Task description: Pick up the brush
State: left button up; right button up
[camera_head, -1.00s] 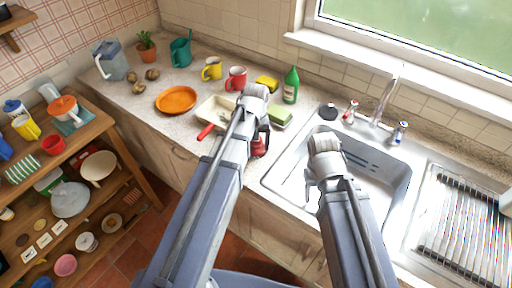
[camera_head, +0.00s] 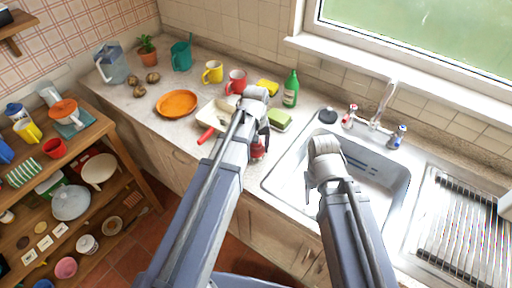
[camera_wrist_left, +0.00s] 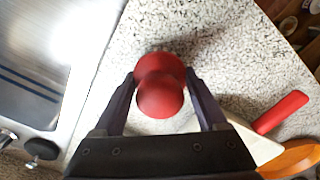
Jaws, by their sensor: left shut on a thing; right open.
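The red brush (camera_wrist_left: 160,92) shows in the left wrist view as a rounded red knob with a wider red part behind it, over the speckled counter. My left gripper (camera_wrist_left: 160,78) has one finger on each side of it and is shut on it. In the head view the red brush (camera_head: 258,149) is partly hidden by my left gripper (camera_head: 262,128), near the counter's front edge left of the sink. Its lower end and any bristles are hidden. My right gripper (camera_head: 318,190) is over the sink basin; its fingers are barely visible.
A cream pan with a red handle (camera_head: 206,135) lies left of my left gripper. A green-and-yellow sponge (camera_head: 280,121), green bottle (camera_head: 290,88) and red mug (camera_head: 236,82) stand behind. The metal sink (camera_head: 385,180) is to the right, with an orange plate (camera_head: 176,103) further left.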

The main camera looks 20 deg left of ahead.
pick_arm(q)
notch_tip(320, 180, up, 9)
jog(key=p, duration=0.8)
jog(key=shift+r+p, duration=0.15)
jog(key=shift+p, duration=0.2)
